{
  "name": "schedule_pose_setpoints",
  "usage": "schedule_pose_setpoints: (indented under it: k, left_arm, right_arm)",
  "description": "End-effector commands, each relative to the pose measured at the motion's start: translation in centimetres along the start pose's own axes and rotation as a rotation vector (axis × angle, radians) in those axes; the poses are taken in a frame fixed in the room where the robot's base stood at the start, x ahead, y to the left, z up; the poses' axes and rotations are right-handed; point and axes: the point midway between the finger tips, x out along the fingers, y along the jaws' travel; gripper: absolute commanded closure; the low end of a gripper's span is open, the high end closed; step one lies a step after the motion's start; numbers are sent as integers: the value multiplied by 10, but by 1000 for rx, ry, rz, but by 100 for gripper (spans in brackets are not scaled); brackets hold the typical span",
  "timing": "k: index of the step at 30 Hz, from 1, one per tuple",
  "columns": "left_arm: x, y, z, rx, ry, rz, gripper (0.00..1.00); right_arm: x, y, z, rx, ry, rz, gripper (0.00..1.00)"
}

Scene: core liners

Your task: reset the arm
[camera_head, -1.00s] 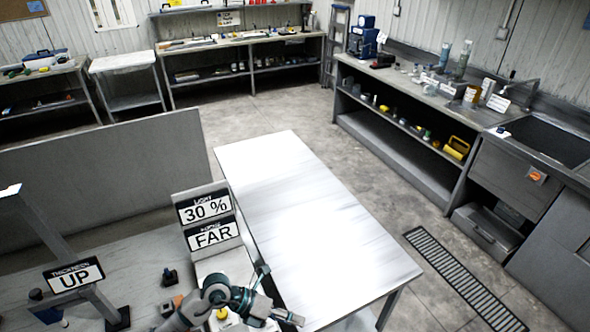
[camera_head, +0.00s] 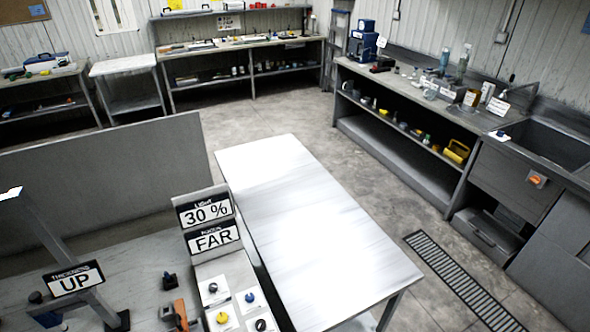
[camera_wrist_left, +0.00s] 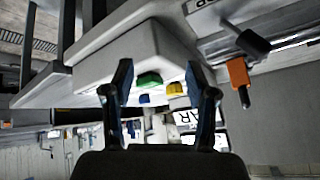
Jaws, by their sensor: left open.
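My left gripper (camera_wrist_left: 162,85) shows in the left wrist view with its two dark fingers spread apart and nothing between them. Beyond the fingers is a pale box-like surface (camera_wrist_left: 110,50) with small green (camera_wrist_left: 149,80), yellow (camera_wrist_left: 175,88) and blue (camera_wrist_left: 145,98) parts on it. Neither arm nor gripper shows in the head view. There, a control panel (camera_head: 205,268) at the bottom carries a black knob (camera_head: 212,287), a blue knob (camera_head: 249,297) and a yellow knob (camera_head: 222,317). My right gripper is in neither view.
A bare metal table (camera_head: 310,225) stands right of the panel. Signs read "30 %" (camera_head: 207,212), "FAR" (camera_head: 213,238) and "UP" (camera_head: 74,280). An orange and black part (camera_head: 177,312) is left of the panel; a similar one (camera_wrist_left: 239,74) is right of my fingers. Open floor lies beyond.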

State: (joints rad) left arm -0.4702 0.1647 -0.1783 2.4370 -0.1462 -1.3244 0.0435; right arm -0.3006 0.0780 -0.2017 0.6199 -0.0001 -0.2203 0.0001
Motion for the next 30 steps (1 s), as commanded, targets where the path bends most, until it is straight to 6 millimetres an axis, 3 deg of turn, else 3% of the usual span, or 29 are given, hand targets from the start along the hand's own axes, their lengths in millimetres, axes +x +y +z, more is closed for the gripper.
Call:
schedule_pose_setpoints:
  k: [3, 7, 14, 20, 23, 25, 30]
  left_arm:
    - [-10, 12, 46, -28, -164, 65, 43]
    - [-27, 24, 90, -47, -328, 140, 43]
    - [45, 39, 125, -40, -361, 144, 43]
    - [112, 55, 177, -32, -395, 151, 43]
    - [149, 65, 221, -27, -418, 155, 43]
    - [173, 73, 260, -22, -438, 158, 43]
    - [208, 88, 362, -9, -483, 167, 43]
  right_arm:
    - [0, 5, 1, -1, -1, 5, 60]
    - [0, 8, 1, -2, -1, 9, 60]
    - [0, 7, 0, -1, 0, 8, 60]
    - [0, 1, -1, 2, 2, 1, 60]
    - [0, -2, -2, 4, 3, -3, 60]
    - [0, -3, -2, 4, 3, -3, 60]
    - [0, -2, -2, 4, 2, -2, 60]
